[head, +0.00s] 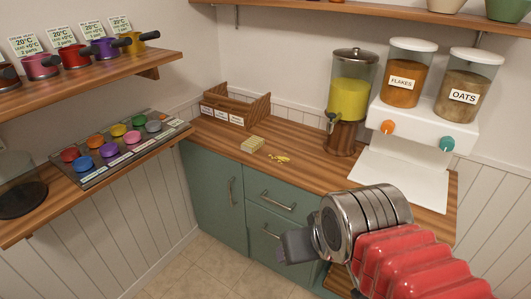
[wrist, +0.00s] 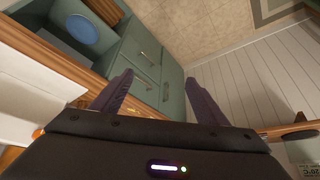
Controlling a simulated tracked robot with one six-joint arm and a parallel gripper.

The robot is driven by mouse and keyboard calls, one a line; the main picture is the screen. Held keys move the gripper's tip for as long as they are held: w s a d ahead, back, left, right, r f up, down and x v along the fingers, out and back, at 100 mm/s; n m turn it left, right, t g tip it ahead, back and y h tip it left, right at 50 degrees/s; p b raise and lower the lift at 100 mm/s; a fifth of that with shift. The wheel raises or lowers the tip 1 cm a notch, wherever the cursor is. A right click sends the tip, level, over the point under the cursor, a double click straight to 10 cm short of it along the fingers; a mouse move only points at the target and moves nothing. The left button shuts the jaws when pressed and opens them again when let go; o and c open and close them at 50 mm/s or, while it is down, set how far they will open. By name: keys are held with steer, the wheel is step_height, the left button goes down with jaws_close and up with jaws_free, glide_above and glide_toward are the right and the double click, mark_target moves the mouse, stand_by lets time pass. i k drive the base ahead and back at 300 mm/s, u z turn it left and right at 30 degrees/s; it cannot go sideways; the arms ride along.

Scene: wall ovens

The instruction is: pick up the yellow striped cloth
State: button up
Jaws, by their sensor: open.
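The yellow striped cloth (head: 252,144) lies as a small folded block on the wooden counter (head: 215,136), left of the yellow spill (head: 279,158). My gripper (head: 285,247) is in front of the green cabinets, lower than the counter top and well apart from the cloth. In the wrist view my gripper (wrist: 159,77) shows two dark fingers spread apart with nothing between them. The cloth is not visible in the wrist view.
A drink dispenser (head: 350,95) with yellow liquid stands right of the spill. A wooden box (head: 236,108) stands behind the cloth. The FLAKES and OATS dispenser (head: 423,122) is at the right. A shelf (head: 120,150) with a tray of coloured cups juts out at left.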

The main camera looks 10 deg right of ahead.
mark_target(253, 144)
steer(key=u, duration=0.3)
steer(key=i, duration=0.65)
steer(key=u, duration=0.55)
steer(key=i, duration=1.25)
steer(key=z, duration=0.25)
